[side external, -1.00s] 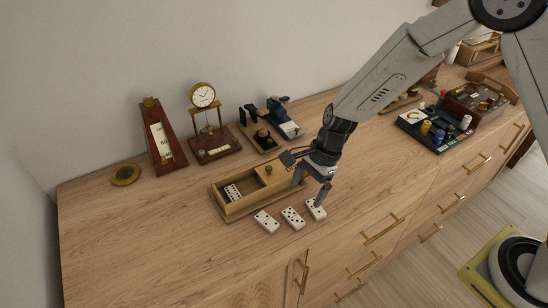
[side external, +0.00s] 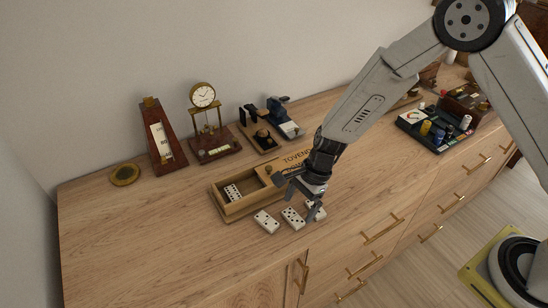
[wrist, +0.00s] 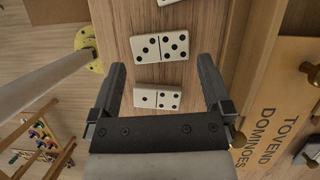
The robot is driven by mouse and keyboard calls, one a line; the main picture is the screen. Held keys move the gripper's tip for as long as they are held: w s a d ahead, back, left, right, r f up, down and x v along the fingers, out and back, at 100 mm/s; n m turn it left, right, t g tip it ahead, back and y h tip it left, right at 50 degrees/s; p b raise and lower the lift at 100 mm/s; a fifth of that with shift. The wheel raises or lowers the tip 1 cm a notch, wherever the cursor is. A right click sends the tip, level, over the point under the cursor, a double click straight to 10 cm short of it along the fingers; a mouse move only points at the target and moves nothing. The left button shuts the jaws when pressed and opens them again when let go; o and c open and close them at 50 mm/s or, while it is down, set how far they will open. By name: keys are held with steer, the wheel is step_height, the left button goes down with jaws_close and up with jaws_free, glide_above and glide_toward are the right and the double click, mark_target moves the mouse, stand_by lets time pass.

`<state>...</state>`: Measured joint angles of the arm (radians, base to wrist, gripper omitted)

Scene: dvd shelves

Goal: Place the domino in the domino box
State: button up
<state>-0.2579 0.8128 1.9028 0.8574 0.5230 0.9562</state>
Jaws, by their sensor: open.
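Three white dominoes with black pips lie in a row on the wooden cabinet top, in front of the domino box. In the side view they are the left domino (side external: 267,222), the middle domino (side external: 292,218) and the right domino (side external: 318,211), partly hidden by a finger. My gripper (side external: 297,198) is open and empty over the right end of the row. In the wrist view, the nearest domino (wrist: 157,97) shows between my spread fingers (wrist: 161,68), with the middle domino (wrist: 160,47) beyond. The open wooden domino box (side external: 233,208) holds some dominoes (side external: 232,192) at its left end.
The box's lettered lid (wrist: 275,110) lies right of my fingers in the wrist view. The cabinet's front edge is close to the dominoes.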

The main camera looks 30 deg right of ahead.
steer(key=shift+x, duration=1.35)
steer(key=c, duration=1.1)
steer(key=shift+r, duration=0.15)
steer(key=shift+r, duration=0.65)
steer(key=shift+s+d+r, duration=0.8)
steer(key=shift+s+r, duration=1.1)
steer(key=shift+s, duration=0.3)
steer(key=shift+s+d+r, duration=0.8)
steer(key=shift+s+r, duration=1.15)
steer(key=shift+s, duration=0.2)
steer(key=shift+s+d+r, duration=0.8)
steer(key=shift+s+r, duration=1.1)
steer(key=shift+s, duration=0.3)
